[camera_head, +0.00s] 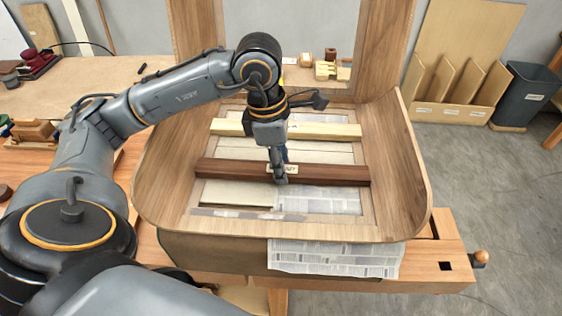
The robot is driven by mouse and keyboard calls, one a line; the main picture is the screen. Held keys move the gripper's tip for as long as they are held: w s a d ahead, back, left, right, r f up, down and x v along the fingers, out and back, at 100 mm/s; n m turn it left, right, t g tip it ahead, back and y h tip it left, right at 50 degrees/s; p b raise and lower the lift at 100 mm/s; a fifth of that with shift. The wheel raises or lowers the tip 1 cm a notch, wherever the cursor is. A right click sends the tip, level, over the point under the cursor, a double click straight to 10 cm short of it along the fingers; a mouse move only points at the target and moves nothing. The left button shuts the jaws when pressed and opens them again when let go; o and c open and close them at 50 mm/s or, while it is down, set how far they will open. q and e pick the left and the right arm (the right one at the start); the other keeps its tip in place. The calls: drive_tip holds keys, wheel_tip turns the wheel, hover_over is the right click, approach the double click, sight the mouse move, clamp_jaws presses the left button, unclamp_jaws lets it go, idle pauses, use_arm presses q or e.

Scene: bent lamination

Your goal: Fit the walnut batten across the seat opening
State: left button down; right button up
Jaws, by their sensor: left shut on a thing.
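The walnut batten (330,175) is a dark brown bar with a pale paper label near its middle. It lies left to right across the seat opening (240,193) of the bent wooden chair shell (165,185). My left gripper (279,180) points down and is shut on the batten near its middle, partly covering the label. A pale batten (330,131) spans the opening farther back, parallel to the walnut one. Whether the walnut batten's ends touch the frame is hard to tell. My right gripper is not in view.
The shell stands on a wooden bench (435,255) with a vise handle at right. Small wood blocks (325,70) lie behind. A grey bin (522,92) stands back right.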

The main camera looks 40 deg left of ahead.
use_arm(q)
drive_tip(key=c, duration=0.8)
unclamp_jaws()
drive_tip(key=shift+o, duration=0.2)
wheel_tip(320, 180, up, 16)
drive_tip(key=p, duration=1)
